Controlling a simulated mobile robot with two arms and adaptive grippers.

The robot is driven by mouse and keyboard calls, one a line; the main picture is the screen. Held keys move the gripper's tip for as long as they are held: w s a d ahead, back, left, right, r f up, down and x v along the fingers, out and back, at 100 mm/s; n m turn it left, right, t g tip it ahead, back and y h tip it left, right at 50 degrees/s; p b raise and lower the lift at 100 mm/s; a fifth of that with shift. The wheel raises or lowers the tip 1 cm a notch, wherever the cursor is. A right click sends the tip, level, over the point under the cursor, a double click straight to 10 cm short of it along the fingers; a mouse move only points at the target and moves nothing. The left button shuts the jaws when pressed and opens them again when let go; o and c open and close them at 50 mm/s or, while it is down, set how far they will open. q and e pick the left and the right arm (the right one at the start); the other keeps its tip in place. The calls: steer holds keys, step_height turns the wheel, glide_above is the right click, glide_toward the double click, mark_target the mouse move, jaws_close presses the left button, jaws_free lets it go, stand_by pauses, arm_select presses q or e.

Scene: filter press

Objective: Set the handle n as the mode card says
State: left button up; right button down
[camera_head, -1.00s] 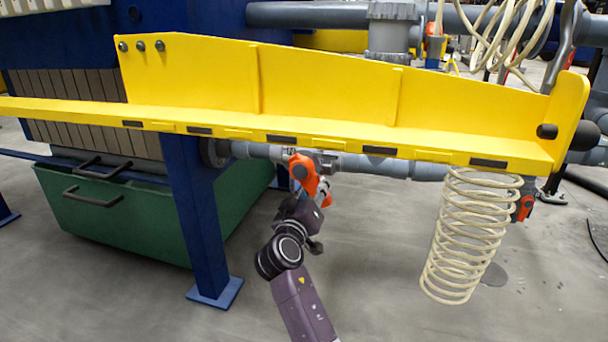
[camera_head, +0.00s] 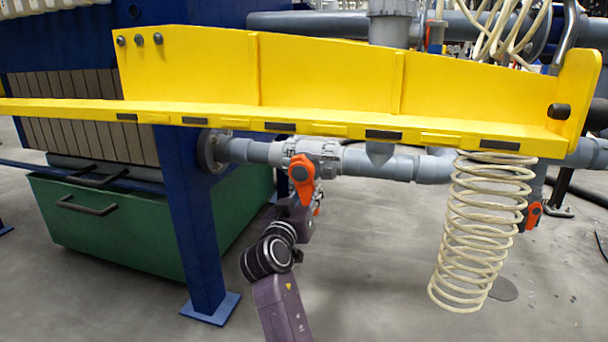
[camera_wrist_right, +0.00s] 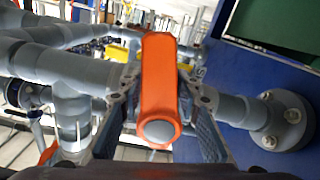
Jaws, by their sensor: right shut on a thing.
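An orange lever handle (camera_head: 302,180) sits on a grey valve (camera_head: 312,150) in the pipe below the yellow beam. In the head view it points down, tilted slightly. My right gripper (camera_head: 301,206) is at its lower part, partly hidden by my wrist. In the right wrist view the orange handle (camera_wrist_right: 159,75) stands between the two fingers of my right gripper (camera_wrist_right: 161,95), which is shut on it. No letter shows on the handle, so I cannot tell whether it is handle n. No mode card can be made out. My left gripper is not in view.
The yellow beam (camera_head: 330,82) runs across above the valve. A blue post (camera_head: 200,240) stands left of my arm, with a green bin (camera_head: 110,225) behind it. A cream coiled hose (camera_head: 480,235) hangs at right, near another orange handle (camera_head: 534,214). Floor between is clear.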

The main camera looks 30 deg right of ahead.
steer(key=m+b, duration=0.1)
steer(key=w+a+m+b, duration=0.1)
steer(key=b, duration=0.1)
steer(key=shift+w+a+f, duration=0.2)
steer(key=shift+a+f, duration=0.05)
steer(key=shift+a, duration=0.05)
steer(key=shift+w+a+r+m+b, duration=0.15)
steer(key=shift+r+m+b, duration=0.1)
steer(key=shift+m+b, duration=0.4)
steer(key=c, duration=1.8)
jaws_free()
steer(key=o, duration=0.4)
steer(key=shift+w+f, duration=0.1)
